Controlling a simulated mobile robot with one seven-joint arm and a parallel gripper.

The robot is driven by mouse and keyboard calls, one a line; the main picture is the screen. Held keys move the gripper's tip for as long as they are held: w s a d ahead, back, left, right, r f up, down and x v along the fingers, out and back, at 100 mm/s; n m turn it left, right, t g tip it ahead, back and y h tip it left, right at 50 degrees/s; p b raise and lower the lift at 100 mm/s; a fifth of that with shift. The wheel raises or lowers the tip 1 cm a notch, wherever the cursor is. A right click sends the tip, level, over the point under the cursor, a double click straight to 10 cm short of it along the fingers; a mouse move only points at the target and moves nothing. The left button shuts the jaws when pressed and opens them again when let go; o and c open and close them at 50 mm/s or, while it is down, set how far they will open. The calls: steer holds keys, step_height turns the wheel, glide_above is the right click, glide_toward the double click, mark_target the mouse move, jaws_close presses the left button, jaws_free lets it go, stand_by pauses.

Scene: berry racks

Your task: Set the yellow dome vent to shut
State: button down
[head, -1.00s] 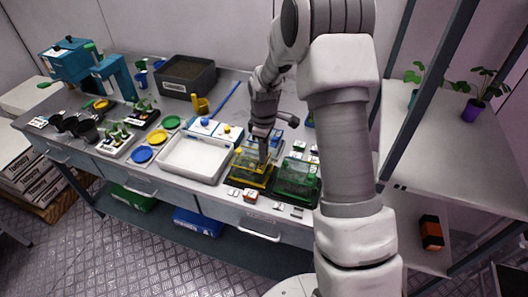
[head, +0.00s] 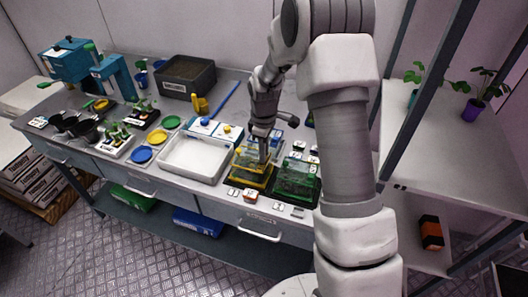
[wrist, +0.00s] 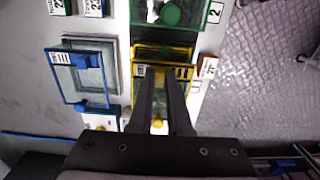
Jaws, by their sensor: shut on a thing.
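The yellow dome (head: 245,172) is a see-through cover with yellow edges on the bench, between the white tray and the green dome. In the wrist view its yellow frame (wrist: 180,53) lies just beyond my fingertips. My gripper (head: 264,160) points down at the top of the yellow dome. In the wrist view my gripper (wrist: 161,72) has its two dark fingers close together at the dome's edge, shut on its vent part. The fingers hide most of that part, and the vent's setting cannot be read.
The green dome (head: 297,180) stands close on the right. The white tray (head: 192,158) is on the left. A blue-framed clear panel (wrist: 80,77) shows beside the yellow dome in the wrist view. Small label cards (head: 250,194) lie along the front. A shelf rack (head: 445,150) stands at the right.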

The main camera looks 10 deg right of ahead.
mark_target(260, 168)
steer(key=shift+s+a, duration=0.1)
steer(key=shift+s+a+b, duration=0.25)
steer(key=shift+s+a, duration=0.15)
steer(key=shift+s, duration=0.25)
steer(key=shift+s+a+b, duration=0.2)
steer(key=shift+s+a, duration=0.2)
steer(key=shift+s, duration=0.2)
steer(key=c, duration=0.8)
jaws_free()
steer(key=shift+c, duration=0.2)
step_height(260, 168, up, 18)
steer(key=shift+f, duration=0.25)
